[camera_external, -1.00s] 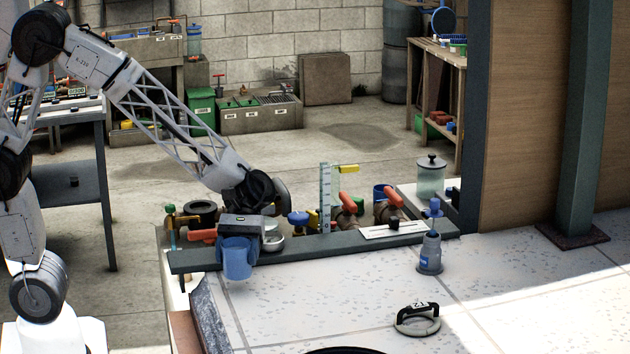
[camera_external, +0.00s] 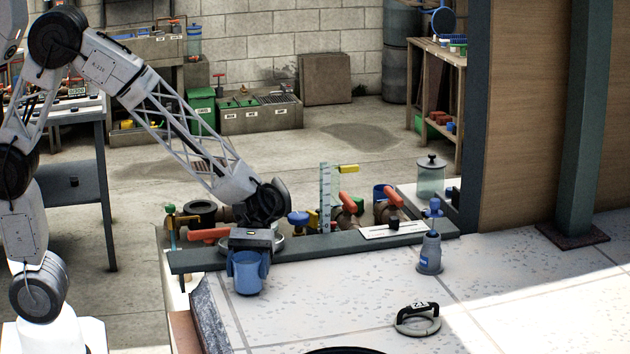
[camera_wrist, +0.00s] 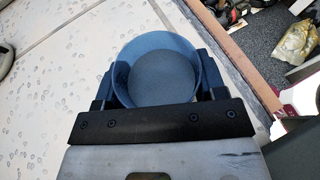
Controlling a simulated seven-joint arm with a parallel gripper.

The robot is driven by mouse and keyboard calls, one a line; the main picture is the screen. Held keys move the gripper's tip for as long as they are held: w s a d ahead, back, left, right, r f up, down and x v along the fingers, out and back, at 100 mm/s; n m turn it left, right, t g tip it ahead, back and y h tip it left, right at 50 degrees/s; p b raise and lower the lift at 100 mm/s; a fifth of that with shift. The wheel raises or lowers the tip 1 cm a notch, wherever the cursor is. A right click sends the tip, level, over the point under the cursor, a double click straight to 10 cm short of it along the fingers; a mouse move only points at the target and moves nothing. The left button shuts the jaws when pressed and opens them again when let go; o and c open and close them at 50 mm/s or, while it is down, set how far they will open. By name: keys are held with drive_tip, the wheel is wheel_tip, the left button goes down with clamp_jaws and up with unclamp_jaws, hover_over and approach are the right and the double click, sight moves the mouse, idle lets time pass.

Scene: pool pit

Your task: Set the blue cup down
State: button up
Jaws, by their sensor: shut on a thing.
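The blue cup (camera_external: 249,278) is upright in my gripper (camera_external: 248,256), at the near side of the dark ledge, over the left part of the speckled pale surface (camera_external: 330,300). In the wrist view the cup (camera_wrist: 158,58) shows from above, open and empty, with my gripper's fingers (camera_wrist: 158,84) on either side of it. My gripper is shut on the cup. I cannot tell whether the cup's bottom touches the surface.
The dark ledge (camera_external: 330,243) runs behind the cup, with valves and a metal bowl (camera_external: 277,243) beyond it. The surface between is clear.

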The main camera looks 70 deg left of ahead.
drive_tip(key=shift+f, duration=0.3)
drive_tip(key=shift+f, duration=0.15)
drive_tip(key=o, duration=1)
drive_tip(key=shift+a+r, duration=0.1)
drive_tip(key=shift+r, duration=0.1)
drive_tip(key=shift+v, duration=5.9)
drive_tip(key=shift+w, duration=0.1)
